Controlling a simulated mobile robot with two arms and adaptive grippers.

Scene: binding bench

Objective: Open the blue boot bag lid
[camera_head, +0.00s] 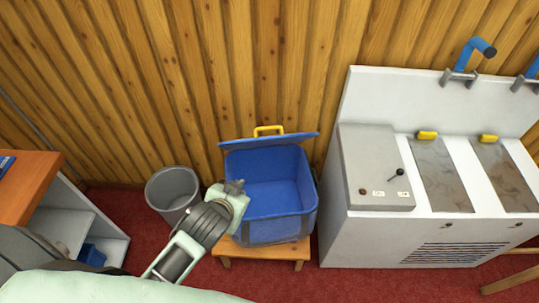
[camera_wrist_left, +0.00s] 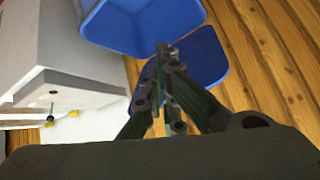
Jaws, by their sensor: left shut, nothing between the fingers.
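The blue boot bag (camera_head: 268,204) stands on a small wooden stool (camera_head: 262,250) against the plank wall. Its lid (camera_head: 268,140) is raised and tilted back toward the wall, with a yellow handle (camera_head: 268,130) on its edge, and the empty inside shows. My left gripper (camera_head: 236,186) is shut and empty at the bag's left side; whether it touches the rim I cannot tell. In the left wrist view the shut fingers (camera_wrist_left: 166,52) show in front of the bag (camera_wrist_left: 140,22) and its lid (camera_wrist_left: 204,58). My right gripper is in neither view.
A grey bin (camera_head: 172,192) stands left of the bag, close to my left arm. A white sink unit (camera_head: 430,240) with blue taps stands close on the right. An orange-topped shelf unit (camera_head: 28,180) is at far left. Red carpet is clear in front.

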